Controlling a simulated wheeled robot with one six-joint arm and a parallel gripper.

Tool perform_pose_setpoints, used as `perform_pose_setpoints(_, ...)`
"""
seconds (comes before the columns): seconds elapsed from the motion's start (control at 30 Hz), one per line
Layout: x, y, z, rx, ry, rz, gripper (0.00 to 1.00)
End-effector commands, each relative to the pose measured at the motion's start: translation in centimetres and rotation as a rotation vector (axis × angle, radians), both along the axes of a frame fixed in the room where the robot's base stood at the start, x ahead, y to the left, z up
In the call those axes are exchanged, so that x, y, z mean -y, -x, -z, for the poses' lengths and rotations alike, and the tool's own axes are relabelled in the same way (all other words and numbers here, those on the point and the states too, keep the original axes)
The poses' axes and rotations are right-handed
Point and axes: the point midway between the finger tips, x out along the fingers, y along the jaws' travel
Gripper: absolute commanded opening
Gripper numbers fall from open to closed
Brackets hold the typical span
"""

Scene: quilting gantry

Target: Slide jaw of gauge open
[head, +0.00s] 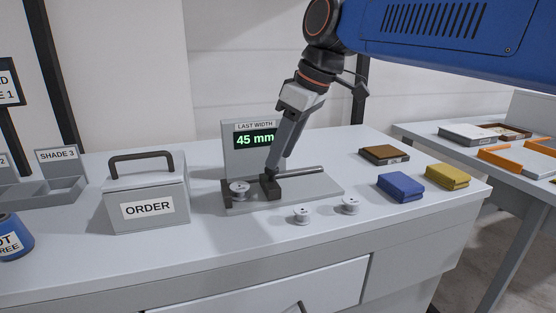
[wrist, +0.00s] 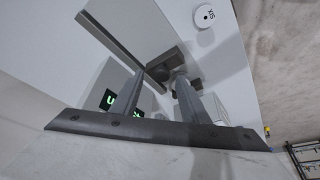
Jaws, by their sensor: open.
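The gauge is a grey base plate (head: 310,190) with a dark rail and an upright panel whose display (head: 255,139) reads 45 mm under "LAST WIDTH". A dark fixed block (head: 227,192) stands at its left end. The dark sliding jaw (head: 271,187) sits on the plate to the right of that block. A grey spool (head: 239,188) lies between the two. My gripper (head: 273,171) points down at the sliding jaw, its tips at the jaw's top. In the wrist view the fingers are apart, with the dark jaw (wrist: 166,64) at their tips. Whether they touch it is unclear.
Two loose spools (head: 302,215) (head: 349,205) lie in front of the gauge. The grey ORDER box (head: 147,203) stands to its left. A brown block (head: 384,155), a blue block (head: 401,187) and a yellow block (head: 447,176) lie to its right.

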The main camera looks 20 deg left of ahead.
Motion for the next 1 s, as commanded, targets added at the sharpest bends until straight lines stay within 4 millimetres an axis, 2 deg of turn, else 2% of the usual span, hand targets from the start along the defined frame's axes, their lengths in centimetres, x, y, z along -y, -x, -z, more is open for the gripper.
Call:
perform_pose_setpoints(0.4, 3.2, 0.5, -7.9, 0.003, -0.003, 0.002, 0.41)
perform_pose_setpoints(0.6, 4.4, 0.7, -10.9, 0.002, -0.002, 0.002, 0.41)
perform_pose_setpoints(0.8, 5.2, 0.9, -12.6, 0.001, 0.000, 0.001, 0.41)
perform_pose_setpoints(1.0, 5.3, 0.9, -13.0, 0.001, 0.000, 0.001, 0.41)
